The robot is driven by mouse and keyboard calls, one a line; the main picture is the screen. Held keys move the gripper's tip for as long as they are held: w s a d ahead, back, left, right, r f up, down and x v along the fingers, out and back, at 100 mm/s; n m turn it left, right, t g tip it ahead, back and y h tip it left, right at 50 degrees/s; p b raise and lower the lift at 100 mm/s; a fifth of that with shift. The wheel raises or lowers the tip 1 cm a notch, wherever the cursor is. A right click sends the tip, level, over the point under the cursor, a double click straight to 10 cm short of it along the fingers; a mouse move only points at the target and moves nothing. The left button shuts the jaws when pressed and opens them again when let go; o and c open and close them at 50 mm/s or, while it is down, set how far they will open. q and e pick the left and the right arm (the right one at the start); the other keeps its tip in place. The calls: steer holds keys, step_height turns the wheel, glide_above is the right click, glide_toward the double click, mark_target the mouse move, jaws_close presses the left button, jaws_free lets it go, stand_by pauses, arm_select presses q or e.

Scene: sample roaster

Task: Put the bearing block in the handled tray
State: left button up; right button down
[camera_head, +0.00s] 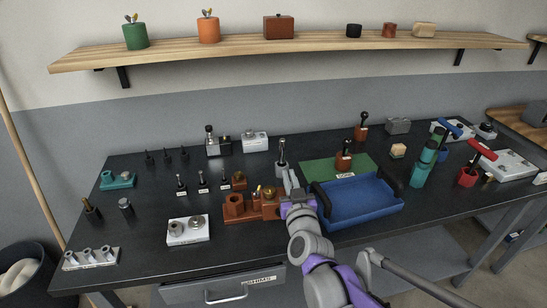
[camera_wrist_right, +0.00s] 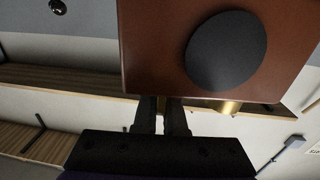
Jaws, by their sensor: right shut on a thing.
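The bearing block looks like the reddish-brown block (camera_head: 270,210) with a brass piece on it, left of my right gripper (camera_head: 287,190) in the head view. In the right wrist view the block (camera_wrist_right: 155,50) fills the top, with a black disc on its face and a brass end (camera_wrist_right: 230,107) showing below. My right gripper (camera_wrist_right: 162,108) is shut on it at its edge. The handled tray (camera_head: 358,207) is blue with dark handles and stands just right of the gripper; its visible floor is empty. Whether the block touches the table is unclear. My left gripper is out of view.
A brown holder (camera_head: 235,208) sits close left of the block. A white block (camera_head: 188,230) with metal parts is further left. A green mat (camera_head: 318,170) with a tamper-like tool lies behind the tray. Green cylinders (camera_head: 419,170) stand to its right.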

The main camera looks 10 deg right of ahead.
steer(key=f+m+h+p, duration=0.1)
steer(key=f+p, duration=0.1)
steer(key=s+d+f+m+h+p, duration=0.1)
steer(key=h+p, duration=0.1)
steer(key=p, duration=0.1)
steer(key=d+f+h+p, duration=0.1)
steer(key=f+p, duration=0.1)
steer(key=shift+s+d+f+m+g, duration=0.15)
steer(key=shift+f+m+g, duration=0.15)
steer(key=shift+f+m, duration=0.1)
steer(key=r+b, duration=0.1)
steer(key=b, duration=0.1)
steer(key=shift+w+a+n+y+b, duration=0.3)
steer(key=shift+w+n+y, duration=0.1)
steer(key=shift+w+a+r+n+y+b, duration=0.1)
steer(key=shift+a+r+n+y+b, duration=0.25)
steer(key=shift+r+y+b, duration=0.35)
steer(key=shift+w+a+r+n+y+b, duration=0.1)
steer(key=shift+a+r+n+y+b, duration=0.2)
steer(key=shift+r+b, duration=0.65)
steer(key=shift+w+a+r+n+y+b, duration=0.15)
steer(key=shift+r+n+y+b, duration=0.35)
steer(key=shift+r, duration=0.55)
steer(key=shift+s, duration=0.1)
